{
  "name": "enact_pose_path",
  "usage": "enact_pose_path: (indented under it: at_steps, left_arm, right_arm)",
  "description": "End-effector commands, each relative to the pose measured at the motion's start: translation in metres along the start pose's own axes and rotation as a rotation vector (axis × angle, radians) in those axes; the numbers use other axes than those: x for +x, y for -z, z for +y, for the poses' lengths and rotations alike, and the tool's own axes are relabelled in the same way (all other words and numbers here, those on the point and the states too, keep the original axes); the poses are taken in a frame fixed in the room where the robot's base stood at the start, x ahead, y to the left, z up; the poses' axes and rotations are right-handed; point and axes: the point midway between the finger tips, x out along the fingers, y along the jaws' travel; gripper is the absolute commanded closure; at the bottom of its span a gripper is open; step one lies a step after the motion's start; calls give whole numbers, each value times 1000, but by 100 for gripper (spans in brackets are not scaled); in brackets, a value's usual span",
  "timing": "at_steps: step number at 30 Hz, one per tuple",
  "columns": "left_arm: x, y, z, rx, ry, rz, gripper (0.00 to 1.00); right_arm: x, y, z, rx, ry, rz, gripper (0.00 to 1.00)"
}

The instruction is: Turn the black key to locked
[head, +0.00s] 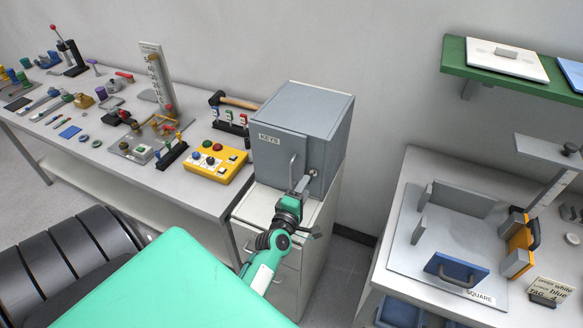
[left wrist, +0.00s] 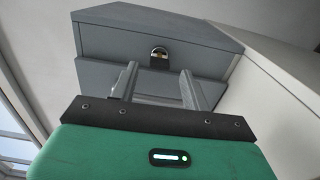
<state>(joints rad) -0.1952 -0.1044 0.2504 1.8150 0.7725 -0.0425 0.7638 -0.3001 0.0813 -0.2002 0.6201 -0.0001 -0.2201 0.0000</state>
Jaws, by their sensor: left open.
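A grey box labelled KEYS (head: 295,125) stands on a pale drawer cabinet in the head view. A small round lock (head: 313,173) sits low on its front. In the left wrist view the lock (left wrist: 158,54) shows as a dark and silver fitting with a brass-coloured middle. I cannot clearly make out a black key in it. My left gripper (head: 299,181) is in front of the box, close to the lock. In the left wrist view the gripper's fingers (left wrist: 159,80) are apart with nothing between them, and the lock is beyond the fingertips. My right gripper is not in view.
A workbench (head: 110,170) with many small tools and a yellow button box (head: 212,160) stands left of the cabinet. A table with a grey board (head: 425,255) is at the right. A green shelf (head: 455,58) hangs above it.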

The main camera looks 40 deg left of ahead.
Motion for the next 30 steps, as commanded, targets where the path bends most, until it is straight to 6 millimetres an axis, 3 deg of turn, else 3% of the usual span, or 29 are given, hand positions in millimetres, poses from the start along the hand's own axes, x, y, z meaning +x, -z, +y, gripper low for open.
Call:
enact_pose_path:
  at_steps: [6, 15, 21, 30]
  left_arm:
    - [-43, 0, -1, 3, 3, -1, 53]
    - [-88, 0, -1, 2, 2, -1, 53]
    - [-101, 0, 0, 0, 0, 0, 53]
    - [-103, 0, 0, 0, 0, 0, 53]
  right_arm:
    - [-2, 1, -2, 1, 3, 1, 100]
    - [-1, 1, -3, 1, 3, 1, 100]
    - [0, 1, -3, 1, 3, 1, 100]
    - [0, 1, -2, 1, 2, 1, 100]
